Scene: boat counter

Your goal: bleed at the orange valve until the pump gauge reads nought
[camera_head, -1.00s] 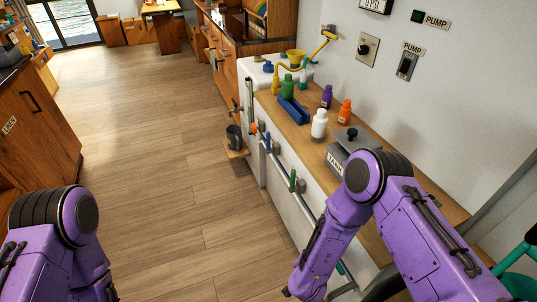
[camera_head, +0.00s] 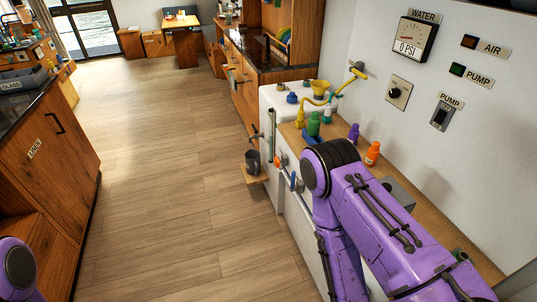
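A small orange handle (camera_head: 283,159), likely the orange valve, shows on the pipework at the counter's front. A blue handle (camera_head: 298,185) sits just right of and below it. A PUMP switch (camera_head: 440,116) and a dark PUMP lamp (camera_head: 457,70) are on the wall. My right arm crosses in front of the counter with its elbow right of the handles; its gripper is out of frame. Only a bit of my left arm shows, without its gripper.
A dark mug (camera_head: 252,161) stands on a small low shelf. The wooden floor (camera_head: 170,200) on the left is clear.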

